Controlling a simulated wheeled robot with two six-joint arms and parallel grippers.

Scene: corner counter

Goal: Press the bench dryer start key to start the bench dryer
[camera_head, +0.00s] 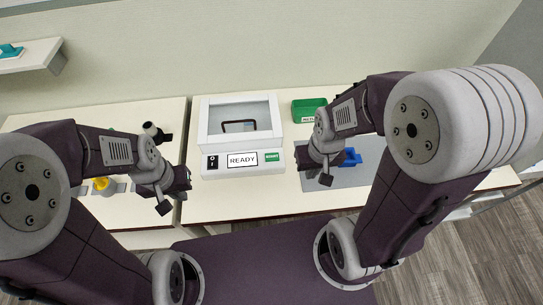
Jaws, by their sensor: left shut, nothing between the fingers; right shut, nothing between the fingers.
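The bench dryer (207,128) is a white box with a clear window in its top, standing at the back middle of the counter. The key's lettering is too small to read surely. My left gripper (172,197) is shut and empty, left of and in front of the dryer. My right gripper (319,176) is shut and empty, to the right of the green key and apart from it.
A green bin (308,108) stands right of the dryer. A blue object (350,157) lies on a grey mat (345,177) by my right gripper. A yellow item (101,184) is at the left, partly behind my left arm. A wall shelf (30,55) is upper left.

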